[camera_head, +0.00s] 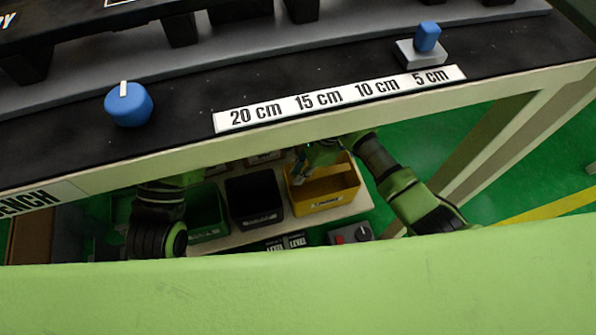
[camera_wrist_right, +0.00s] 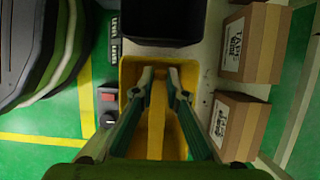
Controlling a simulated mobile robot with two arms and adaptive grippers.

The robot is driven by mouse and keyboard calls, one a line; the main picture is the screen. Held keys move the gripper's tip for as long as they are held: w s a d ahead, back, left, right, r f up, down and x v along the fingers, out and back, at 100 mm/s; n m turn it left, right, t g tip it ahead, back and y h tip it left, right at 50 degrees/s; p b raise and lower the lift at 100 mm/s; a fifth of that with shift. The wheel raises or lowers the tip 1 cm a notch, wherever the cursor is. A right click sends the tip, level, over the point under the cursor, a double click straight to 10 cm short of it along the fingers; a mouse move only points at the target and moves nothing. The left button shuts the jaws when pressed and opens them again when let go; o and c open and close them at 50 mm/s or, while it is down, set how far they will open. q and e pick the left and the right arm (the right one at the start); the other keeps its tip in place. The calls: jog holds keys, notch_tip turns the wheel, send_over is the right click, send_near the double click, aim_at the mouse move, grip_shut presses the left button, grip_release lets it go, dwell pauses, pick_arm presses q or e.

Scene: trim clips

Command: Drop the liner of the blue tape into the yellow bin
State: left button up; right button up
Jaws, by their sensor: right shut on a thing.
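The yellow bin (camera_head: 335,196) stands on a low shelf below the bench edge; it also shows in the right wrist view (camera_wrist_right: 192,73). My right gripper (camera_head: 301,172) is over the bin, partly hidden by the bench edge. In the right wrist view its two fingers (camera_wrist_right: 159,75) point down into the bin area, close together. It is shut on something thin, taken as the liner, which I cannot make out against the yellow. A blue round piece (camera_head: 128,106) with a white strip on top sits on the bench; I cannot tell whether it is the blue tape. My left gripper is not in view.
A black bin (camera_head: 254,200) and a green bin (camera_head: 207,214) stand left of the yellow one. A blue piece (camera_head: 428,37) stands on a grey block at the right of the bench. Brown boxes (camera_wrist_right: 251,42) stand right of the yellow bin in the wrist view.

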dwell(0.3)
jog(key=o, duration=0.8)
jog(key=shift+r, duration=0.1)
notch_tip(320, 180, up, 10)
jog(key=shift+f, duration=0.1)
jog(key=shift+s+f, duration=0.1)
dwell(0.5)
